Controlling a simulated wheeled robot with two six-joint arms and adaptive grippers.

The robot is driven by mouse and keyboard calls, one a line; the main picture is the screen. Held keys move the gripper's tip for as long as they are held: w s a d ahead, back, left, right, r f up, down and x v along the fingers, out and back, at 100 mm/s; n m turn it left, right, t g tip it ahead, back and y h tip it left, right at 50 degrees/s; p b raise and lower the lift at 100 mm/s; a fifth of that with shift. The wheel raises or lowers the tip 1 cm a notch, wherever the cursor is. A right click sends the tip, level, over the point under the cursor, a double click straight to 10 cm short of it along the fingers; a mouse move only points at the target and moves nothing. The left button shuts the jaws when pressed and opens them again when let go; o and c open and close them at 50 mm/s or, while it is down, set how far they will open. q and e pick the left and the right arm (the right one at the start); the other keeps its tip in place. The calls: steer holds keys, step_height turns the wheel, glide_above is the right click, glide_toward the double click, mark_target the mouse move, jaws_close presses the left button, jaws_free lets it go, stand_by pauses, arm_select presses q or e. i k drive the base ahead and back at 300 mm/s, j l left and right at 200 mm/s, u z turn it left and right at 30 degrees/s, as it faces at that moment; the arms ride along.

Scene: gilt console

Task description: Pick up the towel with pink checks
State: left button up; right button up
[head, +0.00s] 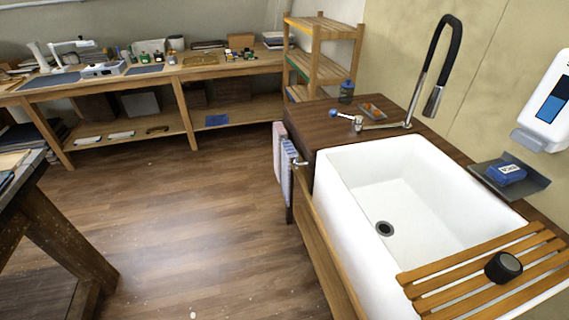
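Two towels hang on the left side of the wooden sink counter, near its far corner. The farther one is a pinkish towel (279,152), seen nearly edge-on and partly hidden. In front of it hangs a pale blue and white towel (287,180). They hang by a metal rail end (300,163). The check pattern is too small to make out clearly. Neither of my grippers is in view.
A white sink (345,185) fills the counter, with a slatted wooden rack (450,280) across its near end. A black tap (440,70) rises behind it. A dark table (50,220) stands at left. The wooden floor (190,230) between is clear.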

mark_target(279, 130)
steer(key=z, duration=1)
steer(key=i+j+z, duration=0.2)
steer(key=j+z, duration=0.25)
steer(key=i+j+z, duration=0.1)
steer(key=j+z, duration=0.4)
steer(key=j, duration=0.25)
steer(key=j+z, duration=0.45)
steer(key=j, duration=0.15)
steer(key=k+j+z, duration=0.15)
steer(key=j+z, duration=0.3)
steer(key=j, duration=0.15)
steer(key=k+j, duration=0.1)
steer(key=j, duration=0.3)
steer(key=k+j, duration=0.1)
steer(key=j, duration=0.35)
steer(key=k+j+z, duration=0.1)
steer(key=j, duration=0.3)
steer(key=k+j, duration=0.1)
steer(key=j, duration=0.3)
steer(key=k+j, duration=0.15)
steer(key=j, duration=0.25)
steer(key=k+j+z, duration=0.1)
steer(key=j, duration=0.3)
steer(key=k+j, duration=0.15)
steer(key=j, duration=0.25)
steer(key=k+j, duration=0.1)
steer(key=j, duration=0.3)
steer(key=z, duration=0.05)
